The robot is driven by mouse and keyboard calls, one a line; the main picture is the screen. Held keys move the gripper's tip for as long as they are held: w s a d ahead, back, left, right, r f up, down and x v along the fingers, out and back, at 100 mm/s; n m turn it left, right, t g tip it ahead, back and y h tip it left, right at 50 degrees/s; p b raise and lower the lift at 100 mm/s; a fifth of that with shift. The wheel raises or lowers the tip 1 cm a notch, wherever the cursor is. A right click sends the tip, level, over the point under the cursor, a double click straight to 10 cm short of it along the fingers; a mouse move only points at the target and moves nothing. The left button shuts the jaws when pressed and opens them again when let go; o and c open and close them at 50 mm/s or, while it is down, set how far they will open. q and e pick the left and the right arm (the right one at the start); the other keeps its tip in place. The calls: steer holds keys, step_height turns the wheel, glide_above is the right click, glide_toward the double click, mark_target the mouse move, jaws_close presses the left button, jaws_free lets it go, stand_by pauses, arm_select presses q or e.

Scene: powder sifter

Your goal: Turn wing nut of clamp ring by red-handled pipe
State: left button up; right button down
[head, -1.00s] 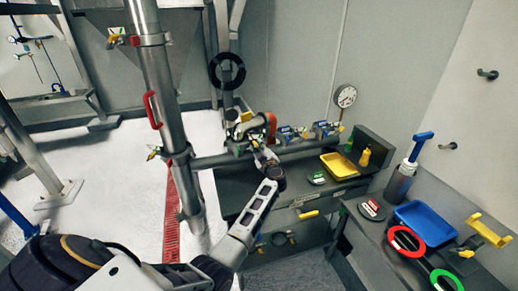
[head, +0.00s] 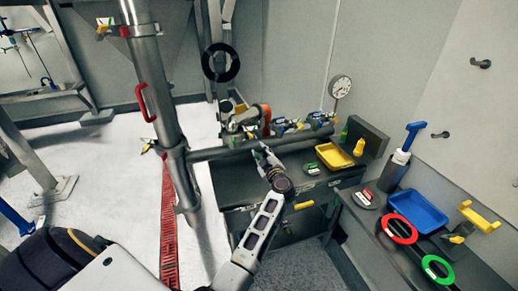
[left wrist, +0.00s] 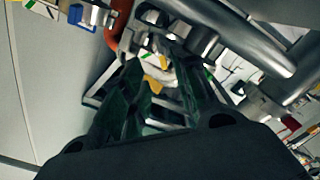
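The red-handled pipe (head: 157,100) is a steel vertical pipe at the left of the head view, with a red handle (head: 142,102) on its side. A clamp with a wing nut (head: 149,146) sits low on it, by the horizontal branch pipe (head: 225,152). Another red-marked clamp with a yellow wing nut (head: 103,28) is near its top. My left gripper (head: 262,152) is at the branch pipe, well to the right of the vertical pipe. In the left wrist view its dark green fingers (left wrist: 157,62) are spread, with white and yellow shapes visible between them. My right gripper is not in view.
A dark bench (head: 240,185) stands below my left gripper. Several valve fittings (head: 284,124) line the pipe behind. A yellow tray (head: 322,149), a blue tray (head: 420,213) and red and green rings (head: 398,230) lie to the right. Open floor lies left of the bench.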

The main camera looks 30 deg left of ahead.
arm_select(q)
steer(key=shift+v, duration=0.8)
